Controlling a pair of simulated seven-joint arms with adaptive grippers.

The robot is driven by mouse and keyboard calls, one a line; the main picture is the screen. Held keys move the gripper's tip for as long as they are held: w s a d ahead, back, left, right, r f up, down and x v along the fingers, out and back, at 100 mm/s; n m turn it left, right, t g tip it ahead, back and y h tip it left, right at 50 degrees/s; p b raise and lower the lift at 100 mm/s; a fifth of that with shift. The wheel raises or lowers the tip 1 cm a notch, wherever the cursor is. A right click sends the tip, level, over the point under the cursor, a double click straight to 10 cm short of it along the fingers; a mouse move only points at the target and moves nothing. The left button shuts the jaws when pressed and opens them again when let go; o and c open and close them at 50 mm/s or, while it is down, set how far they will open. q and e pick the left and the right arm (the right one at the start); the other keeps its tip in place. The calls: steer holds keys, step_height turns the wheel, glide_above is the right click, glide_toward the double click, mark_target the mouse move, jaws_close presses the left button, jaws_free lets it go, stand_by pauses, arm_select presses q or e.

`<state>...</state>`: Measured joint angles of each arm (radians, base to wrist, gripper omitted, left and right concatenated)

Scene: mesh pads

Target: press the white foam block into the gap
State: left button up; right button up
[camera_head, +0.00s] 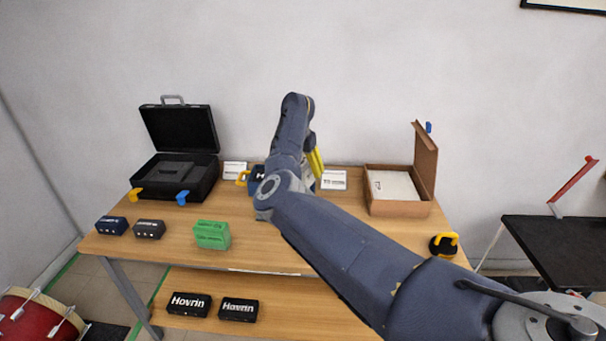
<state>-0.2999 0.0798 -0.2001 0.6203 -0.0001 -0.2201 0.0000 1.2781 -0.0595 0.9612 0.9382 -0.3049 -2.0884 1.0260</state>
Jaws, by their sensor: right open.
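An open brown box (399,208) stands at the right of the table, its lid raised at the right side. A flat white piece (393,185) lies inside it; I cannot tell whether this is the foam block, and no gap shows clearly. My right arm reaches in from the lower right across the table. Its gripper (315,162) shows only partly, as yellow parts behind the arm, left of the brown box and apart from it. It is open; whatever lies behind the arm is hidden. My left gripper is not in view.
An open black case (200,186) stands at the back left. A green block (212,235) and two small dark boxes lie in front of it. White cards (333,180) stand at the back. A black and yellow object (444,244) sits at the right edge. The front middle is clear.

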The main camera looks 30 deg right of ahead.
steer(key=shift+f, duration=0.5)
steer(key=c, duration=1.3)
steer(key=shift+r, duration=0.15)
steer(key=shift+c, duration=0.2)
